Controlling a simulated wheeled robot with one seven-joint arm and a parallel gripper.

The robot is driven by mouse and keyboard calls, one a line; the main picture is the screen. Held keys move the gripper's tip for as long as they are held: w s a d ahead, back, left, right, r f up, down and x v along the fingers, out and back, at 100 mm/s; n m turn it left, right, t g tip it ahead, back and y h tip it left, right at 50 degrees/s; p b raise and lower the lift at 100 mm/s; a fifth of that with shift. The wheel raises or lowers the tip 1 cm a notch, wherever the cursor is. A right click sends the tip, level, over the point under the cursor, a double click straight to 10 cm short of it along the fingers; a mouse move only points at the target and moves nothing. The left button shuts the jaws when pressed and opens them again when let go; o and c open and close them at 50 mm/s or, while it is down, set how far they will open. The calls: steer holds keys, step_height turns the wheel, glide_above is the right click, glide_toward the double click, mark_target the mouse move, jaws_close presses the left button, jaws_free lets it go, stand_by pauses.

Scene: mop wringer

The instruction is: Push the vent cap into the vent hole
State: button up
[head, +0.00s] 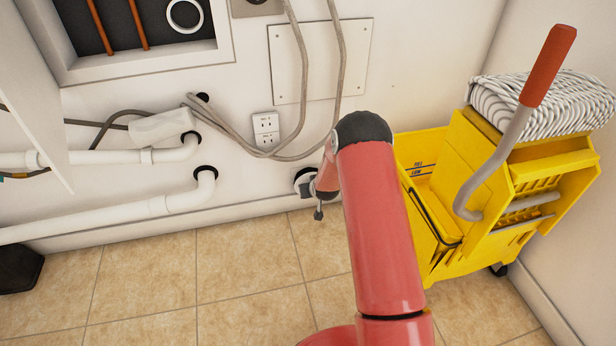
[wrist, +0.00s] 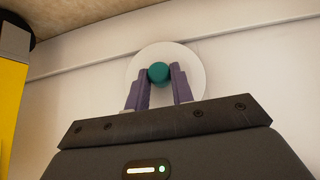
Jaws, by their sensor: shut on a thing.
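The vent cap (wrist: 190,57) is a white disc with a teal knob (wrist: 158,73). In the wrist view it is in front of the white wall. My gripper (wrist: 159,80) has its two purple fingers closed on either side of the knob, holding the cap by it. The vent hole is hidden behind the disc in the wrist view. In the head view a dark-rimmed round opening (head: 298,179) shows low on the wall, partly covered by my wrist and something pale. I cannot tell whether the cap touches the wall or is seated.
A yellow mop bucket (head: 438,222) with wringer and red-gripped handle (head: 549,66) stands close right of my arm. White pipes (head: 110,212) run along the wall at left. Grey cables (head: 300,75) hang above, near an outlet (head: 266,131). The tiled floor is open at front left.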

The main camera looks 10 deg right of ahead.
steer(key=shift+w, duration=1.35)
stand_by(0.6)
steer(key=o, duration=1)
steer(key=shift+o, duration=0.2)
